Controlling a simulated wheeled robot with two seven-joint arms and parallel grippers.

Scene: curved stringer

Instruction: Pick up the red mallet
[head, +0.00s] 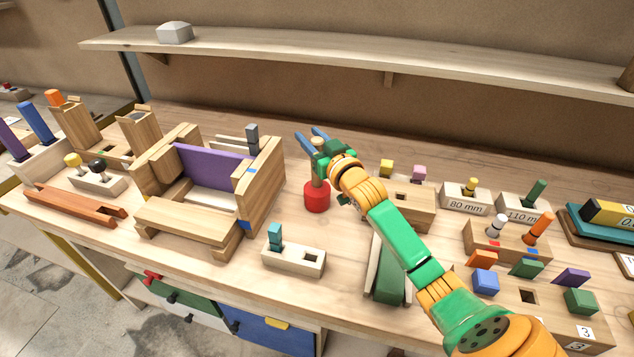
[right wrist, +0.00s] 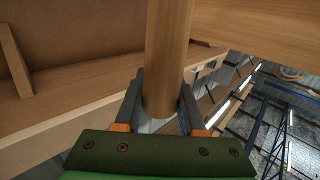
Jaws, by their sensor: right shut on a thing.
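The red mallet (head: 317,197) stands upright with its red head down and its wooden handle up, in the middle of the workbench. My right gripper (head: 318,146) is at the upper part of the handle, its blue fingers on either side. In the right wrist view the wooden handle (right wrist: 166,60) runs between the two dark fingers of my right gripper (right wrist: 160,108), which is shut on it. I cannot tell whether the head touches the bench. My left gripper is not in view.
A wooden frame with a purple panel (head: 210,167) stands left of the mallet. A pale block with a teal peg (head: 275,236) is in front. Wooden blocks with pegs and coloured pieces fill the right side. A long shelf (head: 350,65) runs above the bench.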

